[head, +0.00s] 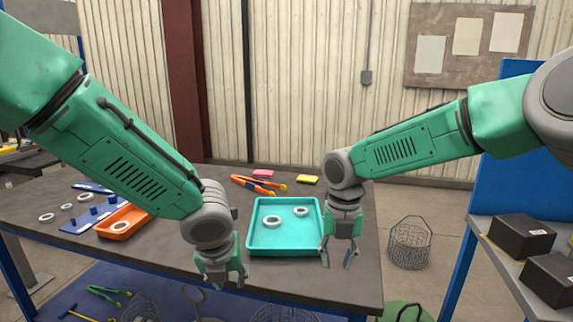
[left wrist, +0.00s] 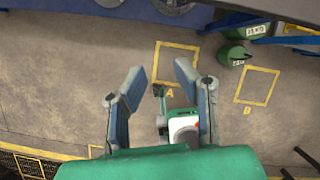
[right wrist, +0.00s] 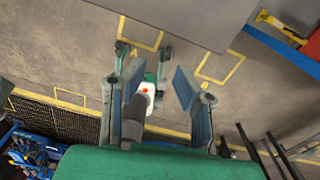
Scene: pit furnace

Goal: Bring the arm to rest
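My left gripper (head: 222,277) hangs pointing down at the front edge of the table, left of the turquoise tray. In the left wrist view its two fingers (left wrist: 160,100) are spread, with only floor and part of my own body between them. My right gripper (head: 340,257) hangs pointing down by the tray's right side. In the right wrist view its fingers (right wrist: 155,90) are apart with nothing held between them. Both arms are bent over the table front.
The turquoise tray (head: 256,248) holds two white rings. An orange tray (head: 107,233), a blue peg board (head: 75,225), loose rings and orange-handled pliers (head: 252,185) lie on the table (head: 170,255). A wire basket (head: 410,243) stands right; black boxes (head: 520,236) sit on a shelf.

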